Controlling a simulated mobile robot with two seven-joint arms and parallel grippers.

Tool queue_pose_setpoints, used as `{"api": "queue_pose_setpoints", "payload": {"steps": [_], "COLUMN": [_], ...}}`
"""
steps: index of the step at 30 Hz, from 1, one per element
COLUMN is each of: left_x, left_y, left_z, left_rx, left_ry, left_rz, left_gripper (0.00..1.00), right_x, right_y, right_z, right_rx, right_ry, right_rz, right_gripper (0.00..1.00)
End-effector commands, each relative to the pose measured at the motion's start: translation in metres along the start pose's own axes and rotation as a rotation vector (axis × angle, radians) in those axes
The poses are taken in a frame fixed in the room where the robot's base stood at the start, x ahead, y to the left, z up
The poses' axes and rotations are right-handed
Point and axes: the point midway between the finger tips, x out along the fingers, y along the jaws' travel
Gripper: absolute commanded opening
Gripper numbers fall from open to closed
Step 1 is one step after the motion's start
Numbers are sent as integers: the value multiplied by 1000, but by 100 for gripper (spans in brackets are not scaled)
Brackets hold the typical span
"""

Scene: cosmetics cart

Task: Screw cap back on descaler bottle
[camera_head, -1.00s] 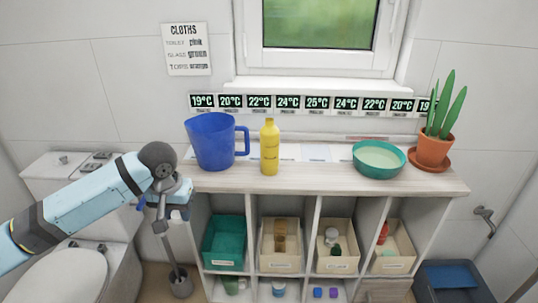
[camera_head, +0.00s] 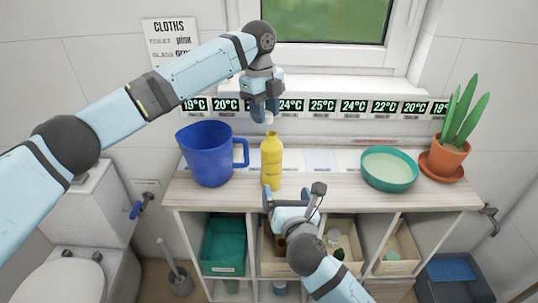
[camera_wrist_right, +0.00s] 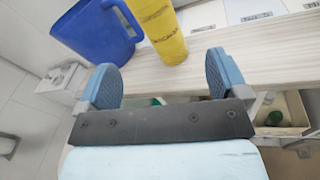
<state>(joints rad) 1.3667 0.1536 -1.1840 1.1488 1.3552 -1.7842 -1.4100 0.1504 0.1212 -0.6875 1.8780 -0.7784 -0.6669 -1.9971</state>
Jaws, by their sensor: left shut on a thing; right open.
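The yellow descaler bottle (camera_head: 271,164) stands upright on the shelf top, right of the blue jug. Its lower part also shows in the right wrist view (camera_wrist_right: 160,30). My left gripper (camera_head: 265,108) is shut on a small white cap (camera_head: 269,118), held in the air above the bottle's neck, apart from it. The fingers hide part of the cap. My right gripper (camera_head: 293,196) is open and empty at the shelf's front edge, before the bottle. In the right wrist view its two fingers are spread, with the bottle beyond them.
A blue jug (camera_head: 206,158) stands close left of the bottle. A teal bowl (camera_head: 389,168) and a potted plant (camera_head: 446,156) stand to the right. The shelf top (camera_head: 325,190) is clear between bottle and bowl. Storage boxes fill the compartments below, including a teal one (camera_head: 224,245).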

Motion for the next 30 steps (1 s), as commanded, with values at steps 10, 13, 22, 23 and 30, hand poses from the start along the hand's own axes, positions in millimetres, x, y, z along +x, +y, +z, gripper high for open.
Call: {"api": "queue_pose_setpoints", "payload": {"steps": [10,13,22,23,30], "left_x": [-18,-18,-18,-18,-18], "left_y": [-15,-14,-14,-14,-14], "left_z": [-13,-13,-13,-13,-13], "left_rx": [199,198,196,196,195], "left_ry": [0,0,0,0,0], "left_rz": [25,24,23,23,23], "left_gripper": [14,14,14,14,14], "right_x": [12,12,25,29,75], "right_y": [15,15,16,16,16], "right_z": [26,26,27,27,30], "right_rx": [-251,-248,-245,-245,-245], "right_ry": [-64,-64,-64,-63,-63], "right_rz": [3,3,3,2,3], "right_gripper": [92,92,92,92,92]}}
